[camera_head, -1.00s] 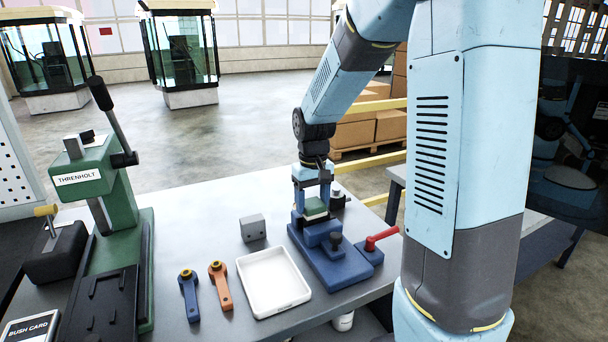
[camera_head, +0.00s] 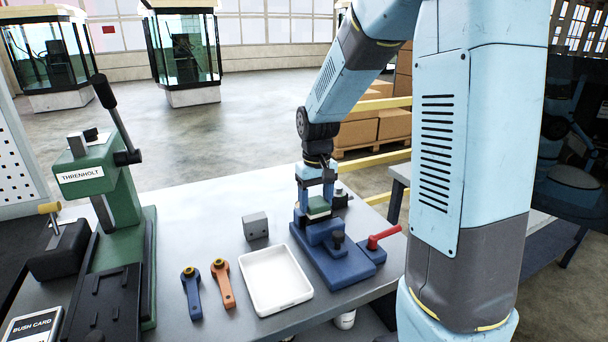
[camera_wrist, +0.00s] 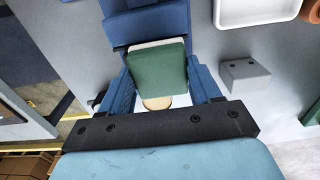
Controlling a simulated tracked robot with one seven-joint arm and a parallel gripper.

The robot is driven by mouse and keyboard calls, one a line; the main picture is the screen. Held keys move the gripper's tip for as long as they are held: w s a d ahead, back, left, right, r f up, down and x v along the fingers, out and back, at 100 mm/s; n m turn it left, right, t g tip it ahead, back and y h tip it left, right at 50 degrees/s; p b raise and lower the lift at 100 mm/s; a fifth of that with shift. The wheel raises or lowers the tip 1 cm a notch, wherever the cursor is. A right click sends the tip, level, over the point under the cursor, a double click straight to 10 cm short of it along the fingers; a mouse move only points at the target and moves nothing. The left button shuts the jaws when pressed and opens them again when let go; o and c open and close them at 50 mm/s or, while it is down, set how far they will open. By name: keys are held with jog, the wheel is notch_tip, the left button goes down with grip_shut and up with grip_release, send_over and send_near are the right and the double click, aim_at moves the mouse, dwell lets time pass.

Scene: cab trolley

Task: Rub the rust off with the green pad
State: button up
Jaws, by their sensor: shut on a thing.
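The green pad (camera_wrist: 158,72) has a pale layer along one edge and sits between the two blue fingers of my gripper (camera_wrist: 163,90) in the wrist view. In the head view my gripper (camera_head: 315,198) is low over the blue vise (camera_head: 335,257), shut on the green pad (camera_head: 318,207). The pad is at the vise's jaws; I cannot tell whether it touches what lies beneath. No rust can be made out; the pad and fingers hide the surface below.
A white tray (camera_head: 274,305), a grey block (camera_head: 255,226) and blue (camera_head: 191,293) and orange (camera_head: 222,284) handles lie left of the vise. A green press (camera_head: 110,200) stands at the left. The table's back middle is clear.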

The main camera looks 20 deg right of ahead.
jog(key=shift+s+a, duration=0.2)
jog(key=shift+a, duration=1)
jog(key=shift+r, duration=4.15)
jog(key=shift+s, duration=0.1)
